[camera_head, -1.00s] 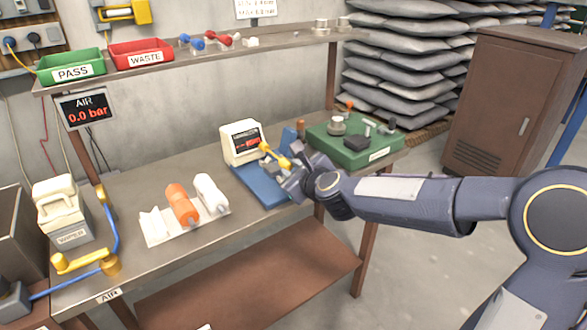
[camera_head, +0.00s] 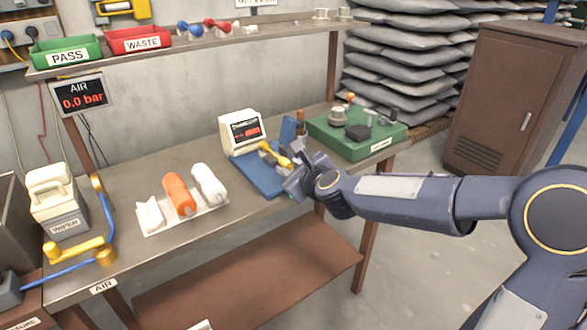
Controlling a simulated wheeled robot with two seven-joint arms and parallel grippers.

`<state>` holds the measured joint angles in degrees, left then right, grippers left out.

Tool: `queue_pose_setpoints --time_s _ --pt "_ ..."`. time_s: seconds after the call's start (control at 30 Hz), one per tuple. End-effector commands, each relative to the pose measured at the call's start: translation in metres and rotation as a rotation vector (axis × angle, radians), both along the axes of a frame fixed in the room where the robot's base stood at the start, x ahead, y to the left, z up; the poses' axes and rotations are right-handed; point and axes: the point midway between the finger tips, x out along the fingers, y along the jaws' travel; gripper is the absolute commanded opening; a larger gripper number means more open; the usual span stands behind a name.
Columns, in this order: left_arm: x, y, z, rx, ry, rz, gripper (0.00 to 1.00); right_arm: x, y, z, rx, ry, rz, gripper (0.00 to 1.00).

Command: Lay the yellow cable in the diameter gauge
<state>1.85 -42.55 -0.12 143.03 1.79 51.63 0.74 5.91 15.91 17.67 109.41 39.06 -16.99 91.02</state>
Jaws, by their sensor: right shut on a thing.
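The diameter gauge is a cream box with a dark screen (camera_head: 241,132) on a blue base (camera_head: 257,179), towards the right end of the bench. The yellow cable (camera_head: 280,158) is a short piece with thick ends, over the blue base just right of the screen. My right gripper (camera_head: 290,167) is shut on the cable's near right end. Its fingers are small and partly hidden by the wrist. I cannot tell whether the cable touches the gauge. My left gripper is not in view.
A green board (camera_head: 355,137) with small metal parts lies right of the gauge. A white rack (camera_head: 184,218) with an orange spool (camera_head: 179,194) and a white spool (camera_head: 208,183) stands to the left. A shelf with a green PASS bin (camera_head: 66,51) and red WASTE bin (camera_head: 139,40) runs above.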

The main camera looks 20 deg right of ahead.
Motion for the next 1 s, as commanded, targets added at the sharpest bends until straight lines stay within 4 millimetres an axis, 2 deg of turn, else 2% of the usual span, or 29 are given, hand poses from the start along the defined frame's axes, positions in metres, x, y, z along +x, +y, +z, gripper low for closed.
queue_pose_setpoints --time_s 0.77,0.8,0.93,1.0 --pt "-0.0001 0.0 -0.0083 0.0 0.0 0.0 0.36 0.0 -0.0001 -0.0068 0.0 0.0 0.0 0.0" --pt "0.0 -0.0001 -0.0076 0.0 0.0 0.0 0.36 0.0001 0.0 -0.0061 0.0 0.0 0.0 0.26" --pt "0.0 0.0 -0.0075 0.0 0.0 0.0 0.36 0.0 0.0 -0.0062 0.0 0.0 0.0 0.43" --pt "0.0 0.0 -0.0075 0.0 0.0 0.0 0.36 0.0 0.0 -0.0063 0.0 0.0 0.0 0.46"
